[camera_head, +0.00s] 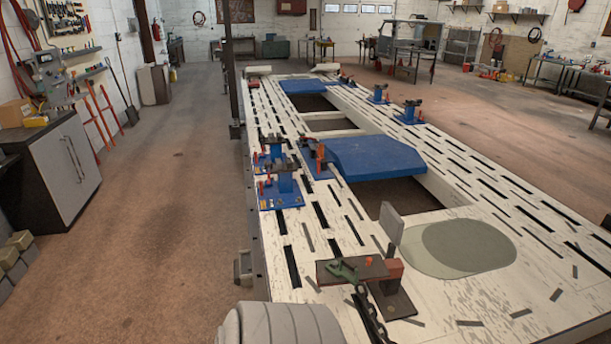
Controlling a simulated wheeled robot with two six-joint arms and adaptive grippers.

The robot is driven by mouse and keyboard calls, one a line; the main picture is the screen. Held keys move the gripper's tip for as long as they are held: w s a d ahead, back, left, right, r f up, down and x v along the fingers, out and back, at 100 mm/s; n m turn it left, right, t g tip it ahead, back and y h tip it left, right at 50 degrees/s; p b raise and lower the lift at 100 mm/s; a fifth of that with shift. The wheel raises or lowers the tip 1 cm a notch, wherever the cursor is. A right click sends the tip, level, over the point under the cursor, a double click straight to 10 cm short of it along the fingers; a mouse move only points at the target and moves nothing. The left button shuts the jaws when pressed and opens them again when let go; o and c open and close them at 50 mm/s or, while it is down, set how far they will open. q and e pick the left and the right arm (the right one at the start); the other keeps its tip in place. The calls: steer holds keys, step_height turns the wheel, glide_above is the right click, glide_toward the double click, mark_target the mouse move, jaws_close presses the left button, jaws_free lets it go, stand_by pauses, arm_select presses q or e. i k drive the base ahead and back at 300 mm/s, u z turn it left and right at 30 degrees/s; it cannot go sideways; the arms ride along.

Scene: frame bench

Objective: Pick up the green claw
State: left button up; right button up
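The green claw (343,270) lies at the near end of the white frame bench (530,310), on a reddish-brown bracket. A dark chain (370,318) hangs from the claw side down toward the bottom of the view. An orange-red block (394,268) and an upright grey plate (392,229) are just right of the claw. Neither of my grippers shows in the head view, so whether they are open or shut is hidden.
Blue clamp stands (283,187) rise along the bench's left side. A blue plate (372,157) spans its middle opening. A flat grey-green oval (468,247) lies on the near right surface. The floor left of the bench is clear.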

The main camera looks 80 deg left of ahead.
mark_target(344, 263)
steer(key=u, duration=2.25)
